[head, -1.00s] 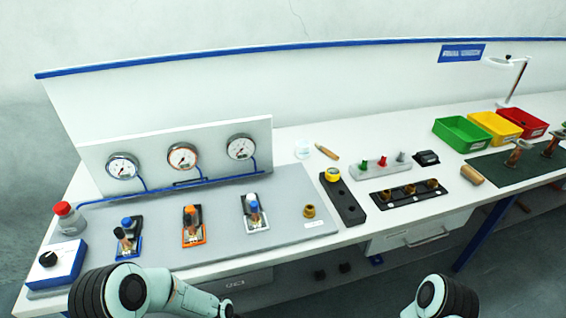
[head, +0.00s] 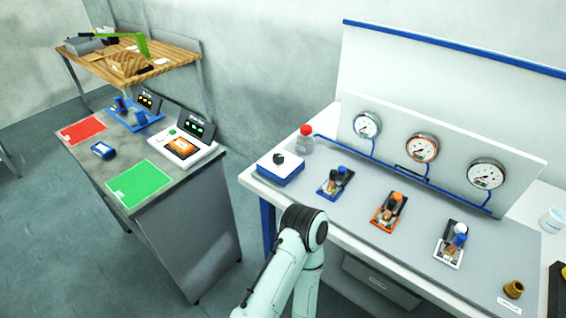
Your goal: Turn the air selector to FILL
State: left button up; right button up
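The likely air selector is a blue and white box (head: 280,168) with a black knob (head: 279,158) on top, at the left end of the white bench. Its lettering and the knob's setting are too small to read. One of my arms reaches up from the bottom edge, its rounded joint below the box and in front of the bench. No gripper shows; both are out of the picture.
A bottle with a red cap (head: 305,140) stands behind the box. Blue (head: 336,182), orange (head: 389,211) and white (head: 450,243) valve stations line the panel below three gauges (head: 421,148). A grey table (head: 195,195) stands left, across a floor gap.

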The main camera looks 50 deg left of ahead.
aim_at(278, 158)
jog(key=u, duration=1.85)
jog(key=i+j+z, duration=0.2)
jog(key=z, duration=0.2)
jog(key=i+j+z, duration=0.2)
jog(key=j+z, duration=0.15)
jog(key=i+j+z, duration=0.1)
jog(key=j+z, duration=0.3)
